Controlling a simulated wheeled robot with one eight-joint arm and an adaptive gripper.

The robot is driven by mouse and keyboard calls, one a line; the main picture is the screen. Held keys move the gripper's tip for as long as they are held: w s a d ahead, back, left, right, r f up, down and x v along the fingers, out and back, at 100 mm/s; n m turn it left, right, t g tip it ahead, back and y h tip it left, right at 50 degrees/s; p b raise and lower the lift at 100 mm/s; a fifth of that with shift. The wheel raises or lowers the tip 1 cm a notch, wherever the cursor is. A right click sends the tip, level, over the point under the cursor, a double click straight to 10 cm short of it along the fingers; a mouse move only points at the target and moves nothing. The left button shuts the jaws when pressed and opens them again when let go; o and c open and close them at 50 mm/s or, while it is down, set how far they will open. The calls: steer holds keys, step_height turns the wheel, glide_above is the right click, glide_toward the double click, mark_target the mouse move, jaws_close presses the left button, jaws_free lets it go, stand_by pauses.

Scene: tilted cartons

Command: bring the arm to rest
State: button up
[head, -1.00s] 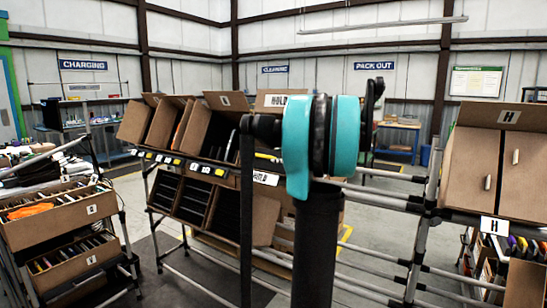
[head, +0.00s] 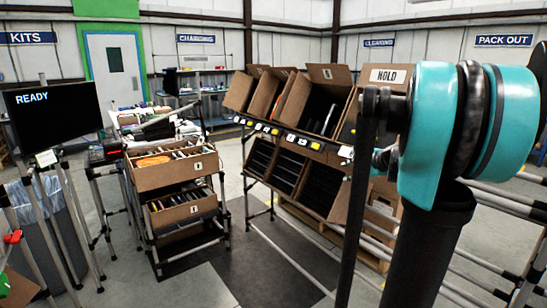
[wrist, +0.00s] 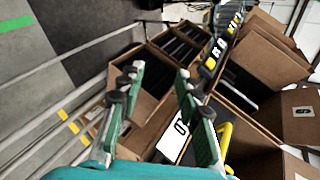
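My gripper (wrist: 158,80) shows in the wrist view with its two green and grey fingers spread apart. Nothing shows between the fingertips; beyond them are a tilted carton rack and its rails. In the head view my teal and black arm fills the right side and hides part of the rack. The gripper itself cannot be made out clearly there.
Tilted brown cartons (head: 322,100) sit on a rack with number tags, above dark-lined cartons (head: 285,165). A cart with cartons (head: 172,170) stands left of it. A READY screen (head: 52,112) is at far left. Dark floor (head: 215,255) between cart and rack is clear.

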steer(key=s+a+f+n+g, duration=0.3)
steer(key=s+a+f+n, duration=0.1)
steer(key=s+a+f, duration=0.35)
steer(key=s+a+f+n+g+h, duration=0.1)
steer(key=s+f+n+h, duration=0.1)
steer(key=s+f+n, duration=0.3)
steer(key=s+a+f+n+g+h, duration=0.1)
steer(key=s+f+n, duration=0.5)
steer(key=s+f, duration=0.6)
steer(key=s+g+h, duration=0.1)
steer(key=s+h, duration=0.1)
steer(key=s, duration=0.3)
steer(key=shift+s+a, duration=0.15)
steer(key=shift+s, duration=0.05)
